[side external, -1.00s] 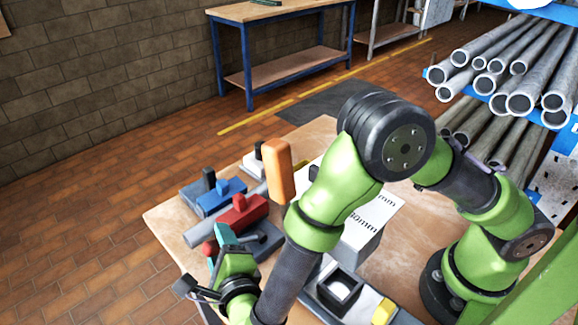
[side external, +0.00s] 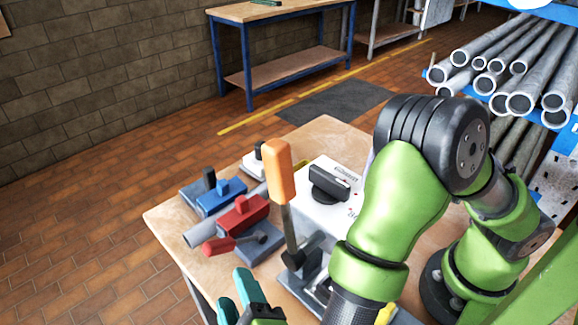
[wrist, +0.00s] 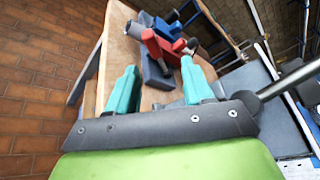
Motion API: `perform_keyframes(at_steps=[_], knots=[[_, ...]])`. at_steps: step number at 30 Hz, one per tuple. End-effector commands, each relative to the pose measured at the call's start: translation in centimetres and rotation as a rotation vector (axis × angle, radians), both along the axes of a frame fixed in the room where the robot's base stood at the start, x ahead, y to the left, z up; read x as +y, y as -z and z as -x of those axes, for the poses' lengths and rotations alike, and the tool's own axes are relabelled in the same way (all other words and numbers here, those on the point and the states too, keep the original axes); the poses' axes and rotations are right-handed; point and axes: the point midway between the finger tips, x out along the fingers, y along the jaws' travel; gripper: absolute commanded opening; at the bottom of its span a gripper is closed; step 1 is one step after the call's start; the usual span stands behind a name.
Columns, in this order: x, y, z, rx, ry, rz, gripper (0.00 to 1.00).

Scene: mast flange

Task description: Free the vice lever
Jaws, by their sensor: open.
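The vice on the bench has a blue jaw block (side external: 222,197) and a red jaw block (side external: 243,212), with a grey pipe (side external: 198,234) lying between them. The vice lever has a red grip (side external: 217,246) and a dark arm ending at a pivot on a dark grey base (side external: 266,247). Red vice parts also show in the wrist view (wrist: 153,47), beyond my fingers. My gripper (side external: 235,288) has teal fingers and is in front of the lever, apart from it. In the wrist view it is open and empty (wrist: 158,66). Its lower part is cut off in the side view.
An orange-handled upright lever (side external: 279,172) stands close to the right of the vice. Behind it is a white box (side external: 318,208) with a black knob (side external: 330,182). A yellow piece (side external: 386,313) lies by my arm. The floor left of the bench is clear.

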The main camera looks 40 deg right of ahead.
Motion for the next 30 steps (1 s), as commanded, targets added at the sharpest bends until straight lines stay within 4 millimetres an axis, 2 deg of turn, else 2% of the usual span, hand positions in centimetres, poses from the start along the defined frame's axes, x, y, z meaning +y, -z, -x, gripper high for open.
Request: perform_keyframes(at_steps=[3,14,30], knots=[[-0.4,-1.6,-2.0,-0.028,0.046,-0.1,0.51],[-2.3,-6.1,-7.4,-0.116,0.172,-0.404,0.51],[-7.3,-13.0,-14.0,-0.272,0.364,-0.868,0.51]])
